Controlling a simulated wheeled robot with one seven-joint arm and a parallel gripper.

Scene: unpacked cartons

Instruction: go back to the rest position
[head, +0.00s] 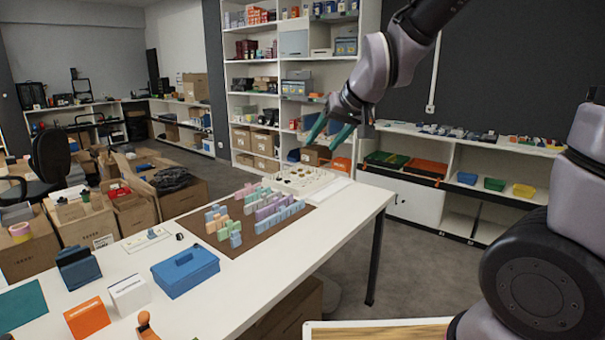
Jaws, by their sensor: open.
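My gripper (329,128) hangs in the air at the upper middle of the head view, with its two teal fingers apart and nothing between them. My arm comes down to it from the upper right. In the picture it overlaps the lower part of the white shelving (337,66) behind. It is above and apart from the far right end of the white table (320,247).
Several pastel blocks stand on a brown mat (302,208) on the table. Behind them is a white tray (317,189) with small pieces. A blue box (186,271), an orange card (87,318) and a white box (129,294) are nearer. Open cartons (84,222) stand at left.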

